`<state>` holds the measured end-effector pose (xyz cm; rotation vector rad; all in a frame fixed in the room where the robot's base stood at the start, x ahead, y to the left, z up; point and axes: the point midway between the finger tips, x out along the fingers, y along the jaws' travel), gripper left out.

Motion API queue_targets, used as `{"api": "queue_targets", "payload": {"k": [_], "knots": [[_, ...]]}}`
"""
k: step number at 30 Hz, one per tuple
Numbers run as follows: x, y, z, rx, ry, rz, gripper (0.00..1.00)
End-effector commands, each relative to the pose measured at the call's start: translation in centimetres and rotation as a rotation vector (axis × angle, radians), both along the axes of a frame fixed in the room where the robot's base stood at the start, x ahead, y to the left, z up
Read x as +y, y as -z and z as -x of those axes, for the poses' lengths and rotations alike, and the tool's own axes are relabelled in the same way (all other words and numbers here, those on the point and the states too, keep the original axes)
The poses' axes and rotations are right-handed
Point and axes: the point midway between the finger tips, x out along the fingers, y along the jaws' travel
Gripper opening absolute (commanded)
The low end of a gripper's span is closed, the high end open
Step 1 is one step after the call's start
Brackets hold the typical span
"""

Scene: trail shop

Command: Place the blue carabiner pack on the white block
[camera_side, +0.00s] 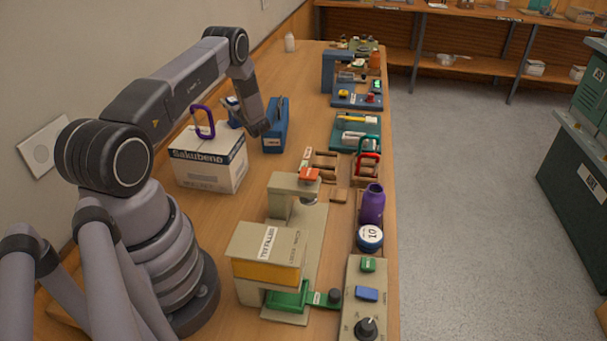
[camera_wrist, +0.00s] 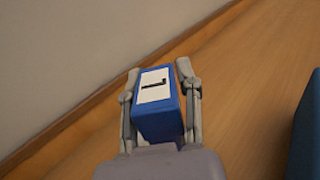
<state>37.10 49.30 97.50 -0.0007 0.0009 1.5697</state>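In the wrist view a blue box-shaped pack (camera_wrist: 173,121) with a white label and a black mark lies between the two fingers of my gripper (camera_wrist: 158,70). The fingers are very close to its sides; I cannot tell whether they press on it. In the side view a small part of a blue item with white (camera_side: 231,101) shows behind the white box, beside my wrist, and the fingertips are hidden. The white box (camera_side: 203,173) marked Sakubeno stands on the bench, the only large white block I can make out. A purple carabiner (camera_side: 198,120) stands upright at its top.
A blue holder (camera_side: 274,134) stands right of my wrist; its edge shows in the wrist view (camera_wrist: 308,130). A beige machine (camera_side: 268,249), a purple bottle (camera_side: 372,205) and a teal tray (camera_side: 347,146) stand along the bench.

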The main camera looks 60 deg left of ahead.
Motion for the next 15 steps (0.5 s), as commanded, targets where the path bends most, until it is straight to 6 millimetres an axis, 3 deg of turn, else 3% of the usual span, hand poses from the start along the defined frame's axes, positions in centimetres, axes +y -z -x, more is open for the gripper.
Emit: {"api": "queue_targets", "payload": {"k": [4,15], "knots": [[0.00,-0.03,0.00,0.000,0.000,0.000,0.55],[-0.17,-0.44,-0.05,-0.001,0.001,0.000,0.55]]}}
